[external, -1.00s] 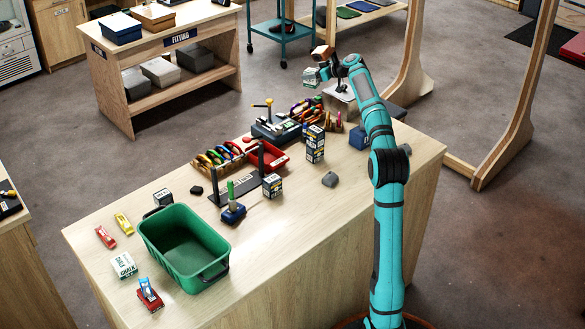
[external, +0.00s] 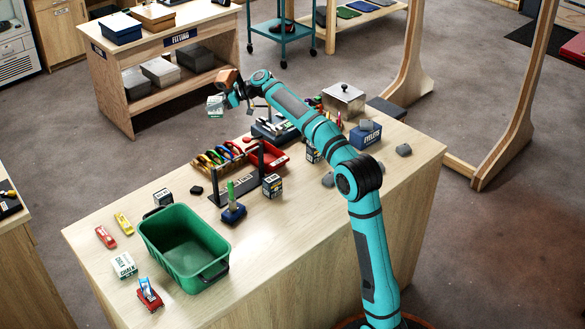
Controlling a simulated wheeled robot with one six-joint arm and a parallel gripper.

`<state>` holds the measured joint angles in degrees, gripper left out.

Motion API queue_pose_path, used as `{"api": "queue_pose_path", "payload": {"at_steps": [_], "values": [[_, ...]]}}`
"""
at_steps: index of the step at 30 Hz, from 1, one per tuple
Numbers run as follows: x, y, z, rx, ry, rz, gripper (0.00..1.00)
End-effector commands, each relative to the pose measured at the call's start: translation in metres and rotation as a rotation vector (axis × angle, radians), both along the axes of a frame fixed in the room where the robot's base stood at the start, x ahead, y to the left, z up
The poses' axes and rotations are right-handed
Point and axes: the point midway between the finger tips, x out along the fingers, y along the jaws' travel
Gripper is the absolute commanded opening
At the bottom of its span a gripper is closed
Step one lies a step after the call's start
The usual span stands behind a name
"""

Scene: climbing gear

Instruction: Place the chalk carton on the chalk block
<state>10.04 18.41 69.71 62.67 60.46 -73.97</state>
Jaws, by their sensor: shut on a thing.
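My gripper (external: 230,98) is high above the far side of the workbench, shut on a small white and green box, which looks like the chalk carton (external: 215,105). The carton hangs at the gripper's left side, clear of the bench, with the floor behind it in the picture. A white box with green lettering, which looks like the chalk block (external: 123,265), lies on the bench at the front left, beside the green bin. Its top is bare. My gripper is far from it. The fingertips are too small to see in detail.
The open green bin (external: 155,238) stands right of the chalk block. A red and blue item (external: 149,294) lies close in front of it, and red and yellow pieces (external: 124,223) lie behind. A black stand (external: 236,190), a tool rack and a red tray fill the bench middle.

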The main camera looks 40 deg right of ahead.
Motion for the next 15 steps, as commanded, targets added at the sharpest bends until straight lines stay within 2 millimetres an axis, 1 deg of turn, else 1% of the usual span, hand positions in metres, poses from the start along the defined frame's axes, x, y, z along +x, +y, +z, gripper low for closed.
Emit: {"api": "queue_pose_path", "payload": {"at_steps": [1, 3, 8, 9, 11, 12, 14, 15], "values": [[-0.002, 0.025, 0.0, 0.0, 0.0, 0.027, 0.18], [-0.004, 0.056, 0.001, 0.0, 0.0, 0.062, 0.18], [-0.015, 0.126, 0.001, 0.0, -0.001, 0.14, 0.18], [-0.019, 0.143, 0.001, 0.0, -0.001, 0.16, 0.18], [-0.024, 0.168, 0.001, 0.0, -0.001, 0.189, 0.18], [-0.029, 0.185, 0.001, 0.0, 0.0, 0.208, 0.18], [-0.036, 0.211, 0.001, 0.0, 0.0, 0.237, 0.18], [-0.042, 0.228, 0.001, 0.0, -0.001, 0.257, 0.18]]}}
